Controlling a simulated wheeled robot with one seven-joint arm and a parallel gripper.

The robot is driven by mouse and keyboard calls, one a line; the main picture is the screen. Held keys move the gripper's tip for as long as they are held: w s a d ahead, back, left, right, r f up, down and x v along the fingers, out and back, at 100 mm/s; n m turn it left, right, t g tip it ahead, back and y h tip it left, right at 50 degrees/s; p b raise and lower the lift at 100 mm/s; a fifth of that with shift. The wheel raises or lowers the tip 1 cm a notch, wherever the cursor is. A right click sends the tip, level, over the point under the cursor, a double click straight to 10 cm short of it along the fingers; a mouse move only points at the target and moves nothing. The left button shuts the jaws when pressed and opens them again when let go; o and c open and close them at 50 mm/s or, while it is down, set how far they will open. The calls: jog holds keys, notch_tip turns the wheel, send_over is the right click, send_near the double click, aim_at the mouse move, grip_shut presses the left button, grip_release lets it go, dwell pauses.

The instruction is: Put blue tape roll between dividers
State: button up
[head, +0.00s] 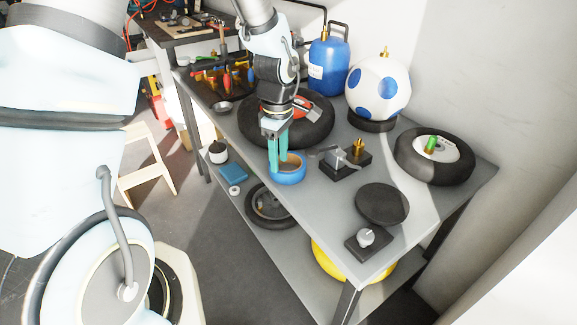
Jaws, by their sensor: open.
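The blue tape roll (291,178) lies flat near the front edge of the grey workbench (318,210). My gripper (278,166) points down at the roll with its teal fingers apart. The fingertips are at the roll's left part and overlap it in the picture. I cannot tell whether they touch it or straddle its wall. A dark tray (207,92) with upright tools stands at the far left of the bench. Its inner dividers are too small to make out.
A black tire (318,130) lies just behind my gripper, and a black metal device (345,170) stands right of the roll. A black disc (382,203), a wheel (455,160), a blue canister (329,62) and a spotted ball (390,85) take up other space.

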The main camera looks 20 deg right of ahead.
jog(key=shift+w+a+f+p, duration=0.1)
jog(key=shift+f+p, duration=0.8)
jog(key=shift+f, duration=1.6)
jog(key=shift+c, duration=0.3)
grip_shut()
